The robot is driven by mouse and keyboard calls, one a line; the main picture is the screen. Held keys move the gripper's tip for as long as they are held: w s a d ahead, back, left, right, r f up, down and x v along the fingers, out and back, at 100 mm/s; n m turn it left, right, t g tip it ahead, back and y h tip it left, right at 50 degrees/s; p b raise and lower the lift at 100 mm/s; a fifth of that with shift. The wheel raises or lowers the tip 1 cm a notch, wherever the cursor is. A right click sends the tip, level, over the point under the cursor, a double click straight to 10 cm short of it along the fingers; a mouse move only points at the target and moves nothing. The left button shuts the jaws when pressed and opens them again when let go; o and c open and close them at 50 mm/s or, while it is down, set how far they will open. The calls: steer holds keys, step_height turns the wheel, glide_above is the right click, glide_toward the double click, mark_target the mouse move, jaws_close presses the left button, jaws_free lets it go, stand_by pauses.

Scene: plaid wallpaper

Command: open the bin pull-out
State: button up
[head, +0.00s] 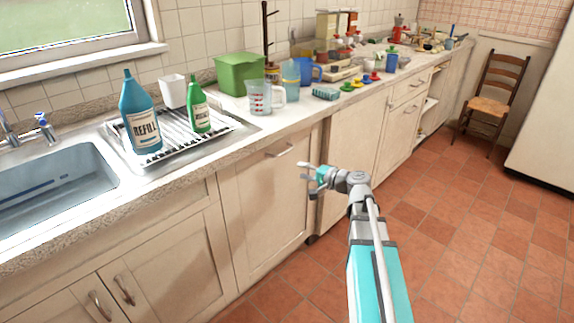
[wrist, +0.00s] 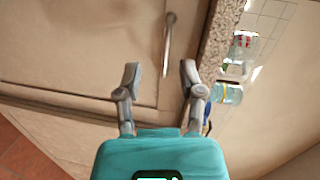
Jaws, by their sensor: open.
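The bin pull-out's cream front panel (head: 262,205) appears to be the one under the counter, right of the sink doors; it looks shut. A pale metal bar handle (head: 280,151) sits near its top edge. My gripper (head: 308,173) is in front of the cabinets, to the right of and a little below this handle, apart from it. In the wrist view my gripper (wrist: 160,74) is open and empty. A bar handle (wrist: 168,45) shows beyond the fingertips, between their lines, on a cream panel (wrist: 85,45). Nothing hides the handle there.
The stone-edged counter (head: 225,150) runs above the panel; its edge (wrist: 216,45) is close to one finger. A drying rack (head: 180,135) with bottles and a measuring jug (head: 259,97) stand on it. The tiled floor (head: 450,230) is clear; a chair (head: 488,95) stands far back.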

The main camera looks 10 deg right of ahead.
mark_target(287, 151)
steer(key=d+m+t+b, duration=0.1)
steer(key=w+d+t+b, duration=0.1)
steer(key=d, duration=0.1)
steer(key=d+f+m+b, duration=0.1)
steer(key=d, duration=0.1)
steer(key=shift+w+m+t+h, duration=0.3)
steer(key=shift+w+t, duration=0.05)
steer(key=shift+t, duration=0.05)
steer(key=shift+w+a, duration=0.15)
steer(key=x, duration=1.3)
steer(key=shift+w+a+r, duration=0.1)
steer(key=shift+w, duration=0.1)
jaws_close()
